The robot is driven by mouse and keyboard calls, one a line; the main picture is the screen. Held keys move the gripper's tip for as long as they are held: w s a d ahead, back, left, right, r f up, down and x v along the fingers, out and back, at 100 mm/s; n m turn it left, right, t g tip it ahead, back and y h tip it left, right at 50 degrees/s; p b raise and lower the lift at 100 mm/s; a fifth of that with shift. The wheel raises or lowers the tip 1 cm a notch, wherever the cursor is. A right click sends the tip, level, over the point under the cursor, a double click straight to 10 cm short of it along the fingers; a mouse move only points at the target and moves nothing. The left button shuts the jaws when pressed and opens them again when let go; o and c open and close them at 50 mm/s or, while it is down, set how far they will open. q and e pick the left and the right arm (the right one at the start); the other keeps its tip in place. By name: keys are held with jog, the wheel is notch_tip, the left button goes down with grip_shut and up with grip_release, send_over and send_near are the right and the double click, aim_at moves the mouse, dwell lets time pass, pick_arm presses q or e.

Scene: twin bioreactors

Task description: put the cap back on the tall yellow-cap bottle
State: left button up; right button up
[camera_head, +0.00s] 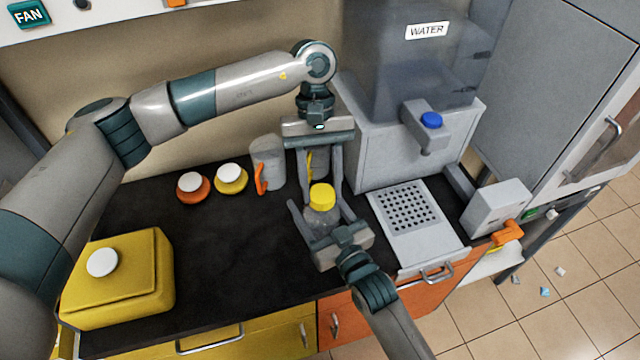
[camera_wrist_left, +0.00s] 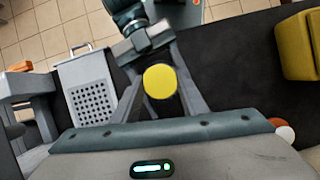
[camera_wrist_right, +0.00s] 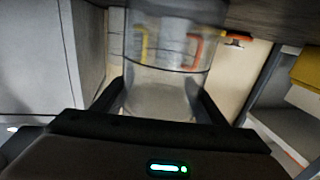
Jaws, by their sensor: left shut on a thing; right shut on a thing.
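The yellow cap (camera_head: 321,196) is between the fingertips of my left gripper (camera_head: 320,190), which reaches down from above and is shut on it. The cap also shows from above in the left wrist view (camera_wrist_left: 160,82). Directly under it is the clear bottle (camera_head: 321,221), upright between the fingers of my right gripper (camera_head: 322,214), which comes in from the front and is shut on it. The bottle's clear body fills the middle of the right wrist view (camera_wrist_right: 160,92); its top is out of frame there. Whether cap and neck touch cannot be told.
A jug with an orange handle (camera_head: 267,160) stands behind; another with a yellow handle is partly hidden by my left gripper. Orange (camera_head: 193,194) and yellow (camera_head: 231,185) white-topped items and a yellow container (camera_head: 120,285) are left. The water dispenser (camera_head: 405,150) is right. The black counter's (camera_head: 220,260) middle is clear.

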pick_arm(q)
jog(key=m+y, duration=0.1)
jog(key=m, duration=0.2)
jog(key=shift+d, duration=0.15)
jog(key=m+y, duration=0.1)
jog(key=m, duration=0.1)
jog(key=m+y, duration=0.1)
jog(key=m, duration=0.2)
jog(key=shift+d+t, duration=0.1)
jog(key=shift+t, duration=0.2)
jog(key=m+y, duration=0.1)
jog(key=m, duration=0.2)
jog(key=m+t, duration=0.1)
jog(key=m, duration=0.1)
jog(key=shift+s+d+m+t+y, duration=0.1)
jog(key=shift+s+m+t+y, duration=0.05)
jog(key=shift+m+t+y, duration=0.2)
jog(key=m+t, duration=0.1)
jog(key=m, duration=0.2)
jog(key=shift+m+y, duration=0.25)
jog(key=o, duration=1)
jog(key=shift+r, duration=0.1)
jog(key=shift+s+r, duration=0.1)
jog(key=shift+r, duration=2.05)
